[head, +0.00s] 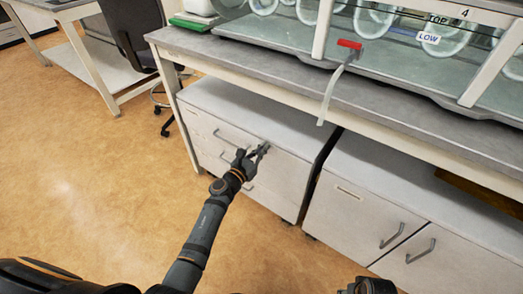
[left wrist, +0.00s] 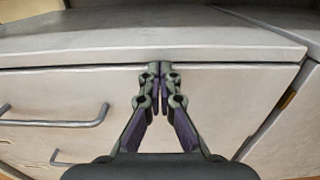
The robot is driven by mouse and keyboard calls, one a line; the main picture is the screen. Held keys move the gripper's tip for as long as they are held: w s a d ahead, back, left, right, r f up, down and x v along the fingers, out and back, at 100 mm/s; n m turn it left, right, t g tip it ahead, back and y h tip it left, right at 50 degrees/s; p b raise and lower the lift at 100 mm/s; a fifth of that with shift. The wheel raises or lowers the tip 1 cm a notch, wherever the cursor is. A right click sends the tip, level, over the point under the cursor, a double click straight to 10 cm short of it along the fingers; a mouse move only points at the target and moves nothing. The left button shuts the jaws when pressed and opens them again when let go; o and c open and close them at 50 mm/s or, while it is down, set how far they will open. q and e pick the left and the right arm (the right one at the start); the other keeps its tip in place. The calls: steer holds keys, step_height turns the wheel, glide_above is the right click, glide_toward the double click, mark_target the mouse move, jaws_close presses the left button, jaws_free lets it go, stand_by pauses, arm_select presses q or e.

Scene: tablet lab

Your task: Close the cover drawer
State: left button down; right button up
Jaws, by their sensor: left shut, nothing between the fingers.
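A pale drawer cabinet (head: 250,103) stands under the bench, with its top drawer front (head: 212,127) facing me. The drawer front also shows in the left wrist view (left wrist: 60,90), with a bar handle (left wrist: 60,116) to the left. A thin dark line runs between the drawer front and the cabinet top; I see no clear wide opening. My left gripper (head: 262,148) is shut and empty at the upper right part of this front. In the left wrist view its fingertips (left wrist: 160,66) meet at the drawer's top edge; contact is unclear. A dark part of my right arm shows at the bottom edge, its fingers unclear.
A second cabinet (head: 385,195) with two bar handles stands to the right, past a dark gap. Above is the bench top (head: 300,75) with a glass-fronted enclosure and a red-tipped handle (head: 350,44). Floor (head: 80,180) is free at left; a chair (head: 130,30) stands behind.

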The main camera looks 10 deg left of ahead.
arm_select(q)
steer(key=shift+w+d+r, duration=0.15)
steer(key=shift+w+r, duration=0.25)
steer(key=shift+w, duration=0.15)
steer(key=shift+r, duration=0.1)
arm_select(e)
steer(key=shift+s+a+r, duration=0.1)
steer(key=shift+a+r, duration=0.05)
steer(key=shift+r, duration=0.4)
steer(key=shift+a+r, duration=0.15)
steer(key=shift+r, duration=0.4)
arm_select(q)
steer(key=f+v, duration=0.1)
steer(key=v, duration=0.7)
steer(key=shift+s, duration=0.25)
arm_select(e)
steer(key=shift+w+d+f, duration=0.1)
steer(key=shift+w+f, duration=0.1)
steer(key=shift+w, duration=0.05)
